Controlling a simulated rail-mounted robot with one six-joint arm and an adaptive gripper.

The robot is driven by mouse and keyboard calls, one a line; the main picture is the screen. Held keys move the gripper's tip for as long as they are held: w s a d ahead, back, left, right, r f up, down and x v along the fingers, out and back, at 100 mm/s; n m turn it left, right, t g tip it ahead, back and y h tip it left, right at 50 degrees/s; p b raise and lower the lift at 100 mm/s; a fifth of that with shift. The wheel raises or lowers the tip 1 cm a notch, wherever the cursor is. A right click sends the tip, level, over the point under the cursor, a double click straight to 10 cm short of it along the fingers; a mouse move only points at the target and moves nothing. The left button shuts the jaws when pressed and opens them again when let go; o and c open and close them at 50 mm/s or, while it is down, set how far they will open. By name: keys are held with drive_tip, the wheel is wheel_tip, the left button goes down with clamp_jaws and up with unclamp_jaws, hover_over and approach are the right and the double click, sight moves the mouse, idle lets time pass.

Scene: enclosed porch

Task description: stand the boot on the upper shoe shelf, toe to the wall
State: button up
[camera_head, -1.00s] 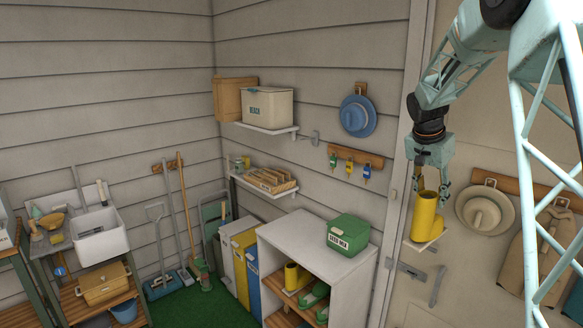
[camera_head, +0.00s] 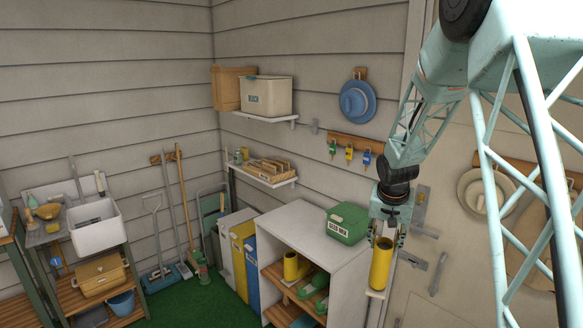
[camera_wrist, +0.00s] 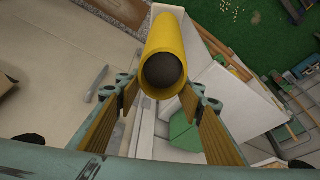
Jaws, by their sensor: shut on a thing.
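My gripper (camera_head: 386,232) is shut on the yellow boot (camera_head: 381,266) near its open top. The boot hangs roughly upright, sole down, with a pale edge under it, to the right of the white shoe cabinet (camera_head: 345,280). In the wrist view, the boot (camera_wrist: 172,38) lies between the two fingers (camera_wrist: 160,98), its dark opening facing the camera; its toe cannot be made out. The upper shoe shelf (camera_head: 273,272) is a wooden board inside the cabinet. A second yellow boot (camera_head: 291,266) stands on its left part, and green shoes (camera_head: 314,285) are right of that boot.
A green box (camera_head: 347,223) sits on the cabinet top, close to my gripper. The cabinet's right side panel stands between the held boot and the shelves. Bins (camera_head: 243,250) stand left of the cabinet. Green floor (camera_head: 200,300) in front is clear.

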drive_tip(key=s+a+f+n+b, duration=0.2)
drive_tip(key=s+a+f, duration=0.2)
drive_tip(key=f, duration=0.3)
drive_tip(key=s+a+f+n+y+b, duration=0.1)
drive_tip(key=s+a+f+n+b, duration=0.1)
drive_tip(key=a+f, duration=0.4)
drive_tip(key=shift+s+a+f+t+b, duration=0.2)
drive_tip(key=shift+s+f+t+b, duration=0.15)
drive_tip(key=shift+s+f, duration=0.45)
drive_tip(key=s+f, duration=0.7)
drive_tip(key=f, duration=0.1)
drive_tip(key=shift+f, duration=0.35)
